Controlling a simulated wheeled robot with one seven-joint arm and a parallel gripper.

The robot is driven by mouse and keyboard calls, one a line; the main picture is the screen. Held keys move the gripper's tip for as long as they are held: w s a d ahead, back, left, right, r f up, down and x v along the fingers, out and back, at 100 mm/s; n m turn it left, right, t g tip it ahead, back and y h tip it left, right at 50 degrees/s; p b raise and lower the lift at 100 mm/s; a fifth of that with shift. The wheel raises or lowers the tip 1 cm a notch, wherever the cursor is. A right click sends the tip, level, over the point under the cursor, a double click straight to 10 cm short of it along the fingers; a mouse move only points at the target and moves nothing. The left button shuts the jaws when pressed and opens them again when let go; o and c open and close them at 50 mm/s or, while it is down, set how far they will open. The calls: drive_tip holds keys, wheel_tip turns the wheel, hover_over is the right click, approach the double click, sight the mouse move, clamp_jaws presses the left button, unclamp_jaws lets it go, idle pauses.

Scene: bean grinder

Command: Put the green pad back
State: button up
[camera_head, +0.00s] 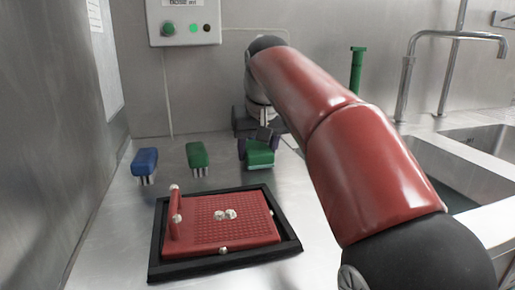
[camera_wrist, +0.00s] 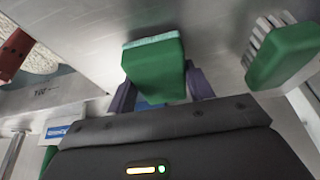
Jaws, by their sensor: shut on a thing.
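The green pad (camera_head: 260,154) is a green block with a pale layer along one edge. It also shows in the wrist view (camera_wrist: 155,70), between the purple fingers of my gripper (camera_wrist: 160,88). My gripper (camera_head: 257,143) is shut on it near the back of the steel counter. The pad's far side is hidden by the fingers. I cannot tell whether the pad touches the counter.
A green brush (camera_head: 197,155) stands just left of the pad, and a blue brush (camera_head: 145,161) farther left. In front, a black tray (camera_head: 290,232) holds a red perforated plate (camera_head: 245,208). Sinks (camera_head: 478,137) with a tap (camera_head: 408,70) are at right.

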drive_tip(key=shift+f, duration=0.45)
drive_tip(key=o, duration=0.9)
drive_tip(key=shift+o, duration=0.2)
drive_tip(key=shift+r, duration=0.1)
drive_tip(key=shift+r+b, duration=0.15)
drive_tip(key=shift+b, duration=0.15)
drive_tip(key=v, duration=0.2)
drive_tip(key=p+v, duration=0.1)
drive_tip(key=v, duration=0.1)
drive_tip(key=p+v, duration=0.1)
drive_tip(key=v, duration=0.2)
drive_tip(key=shift+w+d, duration=0.1)
drive_tip(key=shift+d, duration=0.25)
drive_tip(key=shift+r, duration=0.4)
